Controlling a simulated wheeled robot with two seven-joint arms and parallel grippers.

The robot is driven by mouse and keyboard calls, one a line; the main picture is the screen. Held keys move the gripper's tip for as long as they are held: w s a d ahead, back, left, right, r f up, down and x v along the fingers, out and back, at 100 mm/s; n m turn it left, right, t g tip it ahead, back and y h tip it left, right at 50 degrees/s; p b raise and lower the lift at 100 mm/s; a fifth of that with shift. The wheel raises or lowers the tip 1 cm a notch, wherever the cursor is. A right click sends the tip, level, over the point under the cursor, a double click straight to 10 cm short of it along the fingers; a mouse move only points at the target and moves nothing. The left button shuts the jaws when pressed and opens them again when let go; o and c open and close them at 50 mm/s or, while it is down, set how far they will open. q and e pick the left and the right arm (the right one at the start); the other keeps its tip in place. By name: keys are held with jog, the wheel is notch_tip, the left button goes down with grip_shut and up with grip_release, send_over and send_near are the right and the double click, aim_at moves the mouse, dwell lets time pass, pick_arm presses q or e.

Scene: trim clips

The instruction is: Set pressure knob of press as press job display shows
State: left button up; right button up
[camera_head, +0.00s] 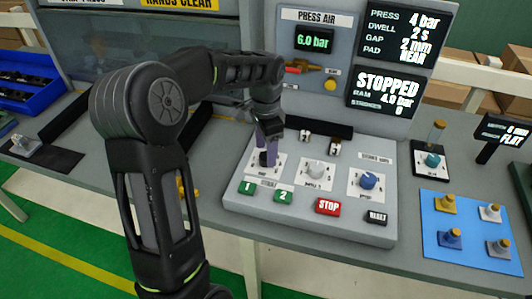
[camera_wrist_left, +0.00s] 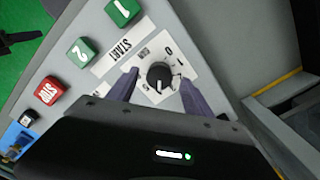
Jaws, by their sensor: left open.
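The job display (camera_head: 402,32) reads PRESS 4 bar, DWELL 2 s, GAP 2 mm and PAD NEAR. The status display (camera_head: 388,93) below it reads STOPPED and 4.0 bar, apparently for RAM. On the sloped control box, a black knob (camera_wrist_left: 159,75) stands on a white dial plate (camera_wrist_left: 150,53), its white pointer mark visible; the small lettering is hard to read. My left gripper (camera_head: 267,150) is open, pointing down, with one finger on each side of this knob; I cannot tell whether they touch it. My right gripper is out of view.
A grey knob (camera_head: 315,172) and a blue knob (camera_head: 368,180) sit to the right. Green buttons 1 (camera_head: 248,187) and 2 (camera_head: 284,196), red STOP (camera_head: 328,206) and RESET (camera_head: 377,217) line the front. A blue board (camera_head: 470,255) with several pegs lies at right.

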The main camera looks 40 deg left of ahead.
pick_arm(q)
notch_tip(320, 180, up, 6)
jog(key=shift+r+b, duration=0.1)
jog(key=shift+b, duration=0.2)
jog(key=shift+s, duration=0.1)
dwell(0.4)
